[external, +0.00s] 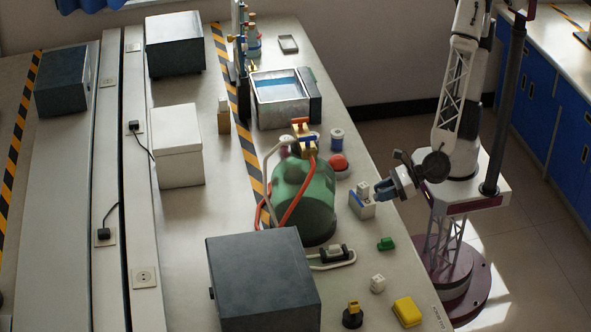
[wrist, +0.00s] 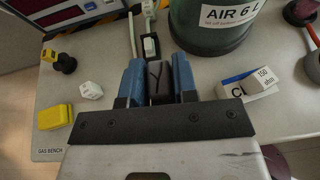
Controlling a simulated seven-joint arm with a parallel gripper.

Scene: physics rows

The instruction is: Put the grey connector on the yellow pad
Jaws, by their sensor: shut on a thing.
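My gripper (wrist: 158,82) has its blue fingers shut on the grey connector (wrist: 158,76), a dark grey block with a black Y-shaped mark on it. In the external view my gripper (external: 381,194) is above the right edge of the bench, beside a small labelled box, and the connector is hard to make out there. The yellow pad (external: 407,311) lies near the bench's front right edge, well below my gripper in the picture. The wrist view shows the yellow pad (wrist: 55,116) at the left, with its top bare.
A white block (external: 378,283), a green block (external: 387,243) and a black-and-yellow knob (external: 352,315) are around the pad. The labelled box (external: 362,207) carries a "150 ohm" block (wrist: 264,79). A green gas tank (external: 304,200) and a large dark box (external: 263,280) stand further left.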

